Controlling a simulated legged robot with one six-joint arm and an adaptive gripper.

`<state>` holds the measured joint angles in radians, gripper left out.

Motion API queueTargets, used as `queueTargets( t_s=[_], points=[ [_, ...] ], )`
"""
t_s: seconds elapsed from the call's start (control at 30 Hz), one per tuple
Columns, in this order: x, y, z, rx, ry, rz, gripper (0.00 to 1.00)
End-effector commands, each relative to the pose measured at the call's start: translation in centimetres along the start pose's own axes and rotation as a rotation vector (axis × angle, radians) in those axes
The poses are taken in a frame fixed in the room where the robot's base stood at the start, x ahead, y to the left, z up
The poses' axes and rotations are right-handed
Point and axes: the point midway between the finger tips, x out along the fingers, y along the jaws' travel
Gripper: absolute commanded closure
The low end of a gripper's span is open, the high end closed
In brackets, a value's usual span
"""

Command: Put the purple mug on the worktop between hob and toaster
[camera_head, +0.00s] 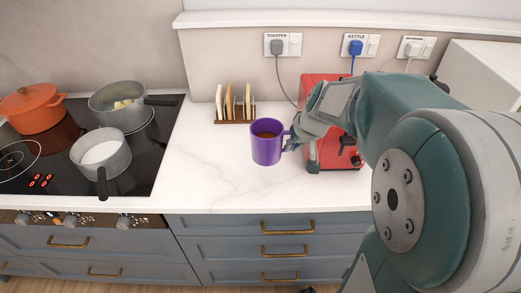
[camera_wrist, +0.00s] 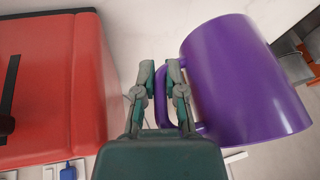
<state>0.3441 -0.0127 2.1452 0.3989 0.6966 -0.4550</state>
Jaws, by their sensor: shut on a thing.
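The purple mug (camera_head: 267,143) holds a brown liquid and looks upright over the white worktop (camera_head: 205,185), between the hob (camera_head: 150,160) and the red toaster (camera_head: 335,153). My gripper (camera_head: 290,142) is shut on the mug's handle from the right. In the wrist view, my gripper's fingers (camera_wrist: 166,100) are on both sides of the handle, and the mug body (camera_wrist: 245,80) is to their right. The toaster (camera_wrist: 55,85) fills the left of that view. I cannot tell whether the mug's base touches the worktop. My arm hides part of the toaster.
A toast rack (camera_head: 235,115) with bread slices stands behind the mug. An orange pot (camera_head: 35,108) and two grey saucepans (camera_head: 100,155) (camera_head: 118,103) are on the hob. Cables run from wall sockets (camera_head: 283,44). The worktop in front and left of the mug is clear.

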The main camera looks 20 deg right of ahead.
Motion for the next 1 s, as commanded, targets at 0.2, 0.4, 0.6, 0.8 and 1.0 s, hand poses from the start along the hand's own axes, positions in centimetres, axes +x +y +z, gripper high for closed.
queueTargets(
  t_s=[0.2,0.4,0.6,0.8,1.0],
  points=[
    [4.1,-2.1,-1.8,-0.005,-0.001,0.001,1.00],
    [7.7,-2.4,-2.6,-0.002,0.000,-0.003,1.00],
    [9.1,-2.5,-2.9,-0.001,0.002,-0.003,1.00],
    [11.6,-2.5,-2.1,0.000,0.000,-0.002,1.00],
    [12.3,-2.3,-1.9,-0.002,0.004,0.000,1.00]
  ],
)
